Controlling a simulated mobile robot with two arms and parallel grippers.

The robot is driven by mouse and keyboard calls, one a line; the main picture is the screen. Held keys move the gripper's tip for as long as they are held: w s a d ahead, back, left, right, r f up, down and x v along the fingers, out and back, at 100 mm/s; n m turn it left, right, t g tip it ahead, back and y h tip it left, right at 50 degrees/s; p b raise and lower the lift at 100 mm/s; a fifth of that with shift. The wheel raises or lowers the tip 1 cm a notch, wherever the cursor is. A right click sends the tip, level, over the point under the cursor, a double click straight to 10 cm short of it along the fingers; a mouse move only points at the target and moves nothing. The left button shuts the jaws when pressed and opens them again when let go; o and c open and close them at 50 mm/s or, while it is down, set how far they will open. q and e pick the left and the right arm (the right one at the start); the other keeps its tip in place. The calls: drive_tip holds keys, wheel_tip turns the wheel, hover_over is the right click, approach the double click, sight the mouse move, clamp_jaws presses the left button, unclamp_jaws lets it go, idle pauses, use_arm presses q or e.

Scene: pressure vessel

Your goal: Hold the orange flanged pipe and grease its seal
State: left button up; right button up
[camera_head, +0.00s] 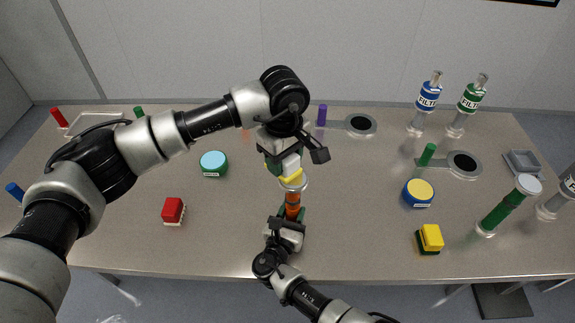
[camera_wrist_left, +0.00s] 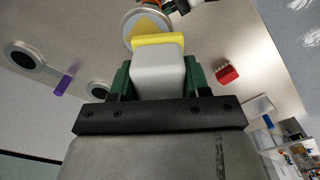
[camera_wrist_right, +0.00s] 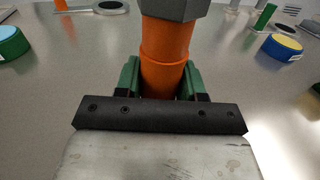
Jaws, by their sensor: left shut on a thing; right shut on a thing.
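My left gripper (camera_head: 283,166) is shut on a pale grey block with a yellow pad (camera_head: 292,178); the block also shows between green fingers in the left wrist view (camera_wrist_left: 157,75). My right gripper (camera_head: 288,222) is shut on the orange pipe (camera_head: 293,207), upright above the table's front part. The right wrist view shows the pipe (camera_wrist_right: 166,65) between green fingers, with a grey collar above it. The pipe's round grey flange (camera_wrist_left: 147,16) faces up, with a yellow patch on it. The yellow pad is at the flange; I cannot tell whether they touch.
A blue tub with yellow top (camera_head: 418,193), a yellow block (camera_head: 430,238) and a green pipe (camera_head: 508,206) stand right. A green tub (camera_head: 213,163) and red block (camera_head: 173,210) stand left. Filter bottles (camera_head: 428,97) stand behind. Free table surface lies between them.

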use_arm(q)
drive_tip(key=shift+r, duration=2.6)
use_arm(e)
drive_tip(key=o, duration=1.2)
drive_tip(key=v, duration=1.2)
